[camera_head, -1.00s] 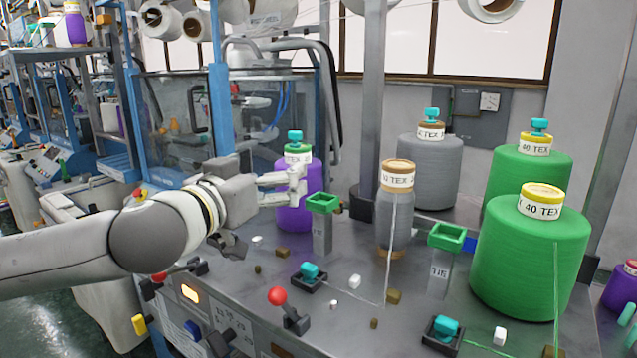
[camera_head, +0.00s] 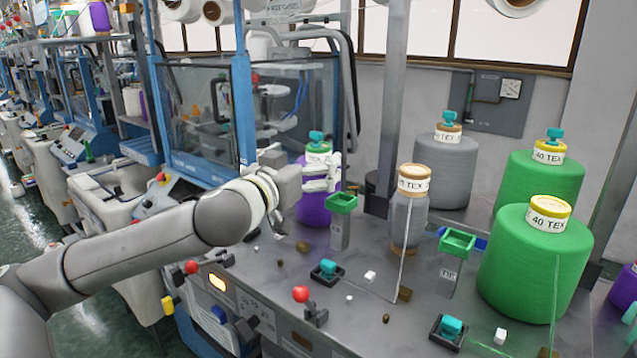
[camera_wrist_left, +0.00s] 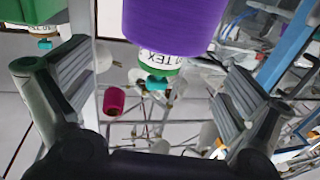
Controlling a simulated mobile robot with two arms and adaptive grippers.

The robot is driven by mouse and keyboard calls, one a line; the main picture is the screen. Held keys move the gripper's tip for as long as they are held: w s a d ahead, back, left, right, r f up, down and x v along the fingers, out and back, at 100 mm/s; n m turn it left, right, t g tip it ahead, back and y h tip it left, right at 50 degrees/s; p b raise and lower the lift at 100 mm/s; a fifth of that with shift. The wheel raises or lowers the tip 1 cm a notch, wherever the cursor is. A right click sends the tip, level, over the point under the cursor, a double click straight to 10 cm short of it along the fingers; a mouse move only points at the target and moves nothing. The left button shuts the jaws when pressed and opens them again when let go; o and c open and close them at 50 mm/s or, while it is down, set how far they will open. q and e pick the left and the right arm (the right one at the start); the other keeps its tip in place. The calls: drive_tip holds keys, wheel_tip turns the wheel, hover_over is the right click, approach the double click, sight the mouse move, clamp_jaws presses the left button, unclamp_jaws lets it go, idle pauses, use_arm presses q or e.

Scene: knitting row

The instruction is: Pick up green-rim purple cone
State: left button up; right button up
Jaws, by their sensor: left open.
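The green-rim purple cone (camera_head: 313,208) stands upright at the back left of the grey machine table, with a green-edged "TEX" label and a teal knob on top. My left gripper (camera_head: 333,172) is at its upper part in the head view and covers some of it. In the left wrist view the purple cone (camera_wrist_left: 172,25) appears upside down between the two open fingers of my left gripper (camera_wrist_left: 160,95). The fingers look apart from the cone, with a gap on both sides. My right gripper is in neither view.
A green-topped post (camera_head: 340,225) stands just right of the cone. A grey cone (camera_head: 408,225), a second green-topped post (camera_head: 455,265) and large green cones (camera_head: 530,265) stand further right. A glass-fronted blue frame (camera_head: 205,115) is behind my left arm.

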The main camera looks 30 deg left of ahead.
sight(313, 158)
use_arm(q)
drive_tip(key=w, duration=0.1)
drive_tip(key=w+p, duration=0.1)
drive_tip(key=w, duration=0.1)
drive_tip(key=shift+w+a+f+p, duration=0.2)
drive_tip(key=shift+w+a+p, duration=0.1)
drive_tip(key=shift+w+a, duration=0.1)
drive_tip(key=shift+s+d, duration=0.1)
drive_tip(key=shift+c, duration=0.6)
drive_tip(key=c, duration=1.4)
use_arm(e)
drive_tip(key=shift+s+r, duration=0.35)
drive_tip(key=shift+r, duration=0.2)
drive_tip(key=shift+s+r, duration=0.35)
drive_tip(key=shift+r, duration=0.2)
